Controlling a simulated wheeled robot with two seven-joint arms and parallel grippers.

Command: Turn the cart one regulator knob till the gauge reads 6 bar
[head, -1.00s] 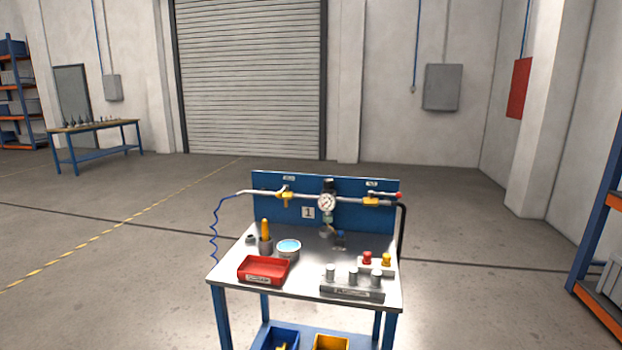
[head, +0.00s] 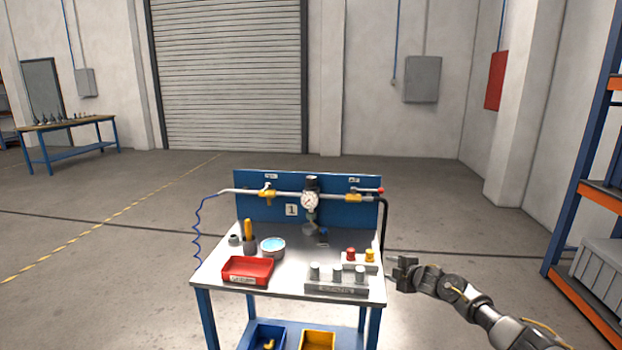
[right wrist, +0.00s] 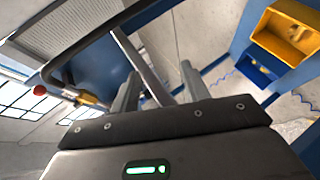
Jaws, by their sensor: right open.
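Cart one (head: 222,291) stands ahead, with a blue back panel (head: 258,209) marked 1. A regulator with a round white gauge (head: 310,201) sits on the pipe in front of the panel. Its black knob (head: 312,183) is on top of the gauge; the gauge reading is too small to tell. My right gripper (head: 397,270) is open and empty, just right of the cart's right edge, apart from the knob. Its two fingers (right wrist: 148,92) show in the right wrist view, with nothing between them. My left gripper is not in view.
A red tray (head: 248,270), a blue-topped tin (head: 272,247) and a block with metal cylinders (head: 336,285) are on the cart top. Yellow-handled valves (head: 267,194) flank the gauge. A black hose (head: 384,225) hangs at the panel's right end. Shelving (head: 590,200) stands at right.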

